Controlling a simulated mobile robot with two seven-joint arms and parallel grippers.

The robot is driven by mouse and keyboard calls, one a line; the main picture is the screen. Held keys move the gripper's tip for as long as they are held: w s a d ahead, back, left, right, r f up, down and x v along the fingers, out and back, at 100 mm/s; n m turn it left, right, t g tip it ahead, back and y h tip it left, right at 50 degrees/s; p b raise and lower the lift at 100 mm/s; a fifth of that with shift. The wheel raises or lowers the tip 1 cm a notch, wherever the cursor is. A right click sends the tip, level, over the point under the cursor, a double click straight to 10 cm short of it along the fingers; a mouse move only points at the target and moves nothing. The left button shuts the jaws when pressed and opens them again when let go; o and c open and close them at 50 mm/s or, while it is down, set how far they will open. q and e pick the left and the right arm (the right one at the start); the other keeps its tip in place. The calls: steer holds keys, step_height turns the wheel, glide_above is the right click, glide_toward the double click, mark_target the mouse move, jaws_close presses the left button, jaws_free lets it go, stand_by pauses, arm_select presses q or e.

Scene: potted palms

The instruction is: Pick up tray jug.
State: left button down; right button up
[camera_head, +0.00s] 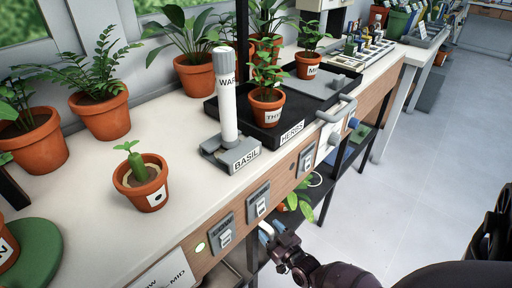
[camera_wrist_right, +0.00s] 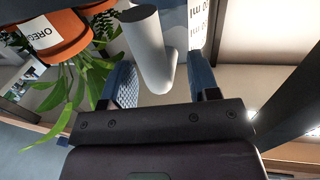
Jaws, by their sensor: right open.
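In the right wrist view, part of a white surface with "ml" markings (camera_wrist_right: 201,22), which looks like the jug, shows at the top. A pale rounded bar (camera_wrist_right: 150,48), possibly its handle, comes down between the blue fingers of my right gripper (camera_wrist_right: 163,82). The gripper is open, and I cannot tell whether a finger touches the bar. In the head view my right gripper (camera_head: 268,236) is low in front of the bench, beside its front edge. The jug is not clearly visible there; the worktop hides much of the space below. My left gripper is not in view.
A pot labelled OREG (camera_wrist_right: 52,35) with long leaves (camera_wrist_right: 90,70) is close left of the fingers in the wrist view. Above my gripper, the worktop (camera_head: 85,185) carries potted plants and a black HERBS tray (camera_head: 335,97). The grey floor (camera_head: 400,190) at right is clear.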

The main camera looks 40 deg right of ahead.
jaws_close()
steer(key=shift+r, duration=0.1)
